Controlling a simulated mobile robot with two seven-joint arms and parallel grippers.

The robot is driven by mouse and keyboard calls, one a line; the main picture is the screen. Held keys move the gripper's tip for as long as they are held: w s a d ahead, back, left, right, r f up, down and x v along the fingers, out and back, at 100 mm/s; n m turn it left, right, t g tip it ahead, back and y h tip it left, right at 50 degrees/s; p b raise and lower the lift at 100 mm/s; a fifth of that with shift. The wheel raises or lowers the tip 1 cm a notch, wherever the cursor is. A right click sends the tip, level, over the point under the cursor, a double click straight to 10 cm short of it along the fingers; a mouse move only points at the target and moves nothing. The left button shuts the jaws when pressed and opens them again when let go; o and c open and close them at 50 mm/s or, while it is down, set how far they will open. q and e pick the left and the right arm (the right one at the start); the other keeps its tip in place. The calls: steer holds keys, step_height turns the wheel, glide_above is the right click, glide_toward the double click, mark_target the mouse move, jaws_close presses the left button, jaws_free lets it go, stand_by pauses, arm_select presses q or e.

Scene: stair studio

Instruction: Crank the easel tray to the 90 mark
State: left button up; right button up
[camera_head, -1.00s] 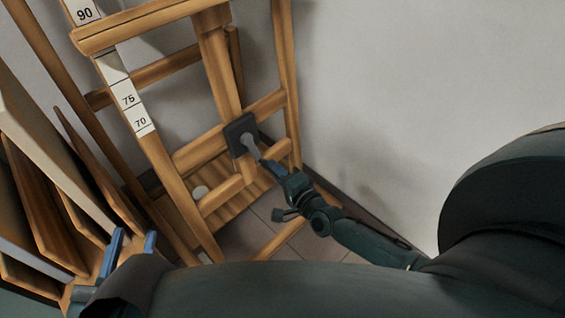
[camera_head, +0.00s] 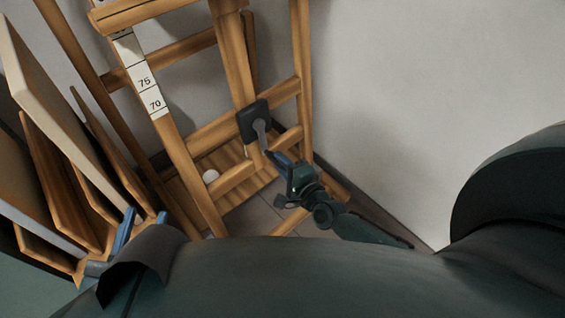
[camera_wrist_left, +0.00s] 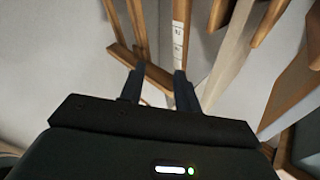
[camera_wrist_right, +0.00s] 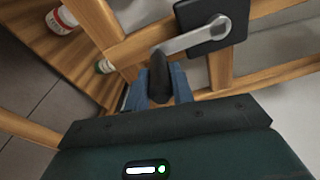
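The wooden easel stands against the wall in the head view, its tray (camera_head: 150,12) a crossbar at the top edge. Below it, a white scale strip (camera_head: 152,90) shows 75 and 70; the 90 mark is out of view. A dark crank box (camera_head: 252,118) sits on the easel, with a grey crank arm (camera_wrist_right: 190,40) ending in a dark handle (camera_wrist_right: 159,75). My right gripper (camera_head: 275,158) has its blue fingers closed around that handle, one on each side. My left gripper (camera_head: 141,225) is open and empty at the lower left, away from the crank.
Several canvases and boards (camera_head: 60,140) lean in a rack at the left, close to my left gripper. The bare wall (camera_head: 400,90) is at the right.

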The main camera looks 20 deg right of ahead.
steer(key=o, duration=0.4)
steer(key=shift+o, duration=0.2)
arm_select(q)
steer(key=g+y+p, duration=0.1)
steer(key=a+n+p, duration=0.1)
steer(key=p, duration=0.1)
steer(key=shift+w+a+g+y, duration=0.1)
steer(key=shift+w+g+y, duration=0.1)
steer(key=shift+g+y, duration=0.2)
arm_select(e)
steer(key=v, duration=1.3)
arm_select(q)
steer(key=shift+s, duration=0.1)
arm_select(e)
steer(key=shift+s, duration=0.2)
